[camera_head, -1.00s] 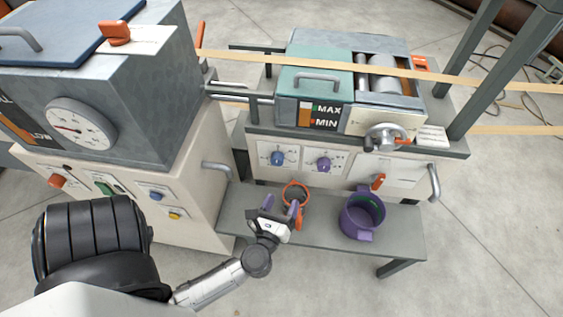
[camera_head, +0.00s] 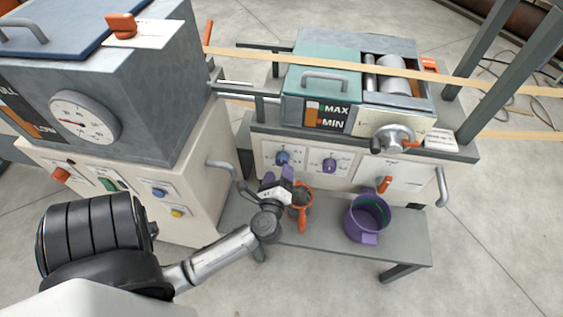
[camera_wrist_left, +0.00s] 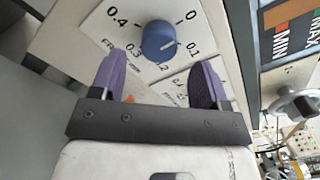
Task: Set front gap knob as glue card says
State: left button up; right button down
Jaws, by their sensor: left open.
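The blue gap knob (camera_head: 282,158) is on the left of the winder's front panel. In the left wrist view the blue knob (camera_wrist_left: 158,40) sits on a white dial plate marked 0 to 0.4, with a partly hidden label. Its light mark appears to point near 0.1. My left gripper (camera_head: 278,174) is open just below and in front of it; in the wrist view its purple fingers (camera_wrist_left: 160,68) stand to either side below the knob, apart from it. A purple knob (camera_head: 329,165) is to the right. No card is readable as the glue card. My right gripper is not in view.
A grey handle (camera_head: 222,164) juts from the left cabinet. A handwheel (camera_head: 392,138) is at the right.

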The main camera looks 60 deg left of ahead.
aim_at(281, 162)
pick_arm(q)
jog(key=shift+b+x, duration=0.4)
jog(key=shift+x, duration=2.15)
jog(key=c, duration=0.9)
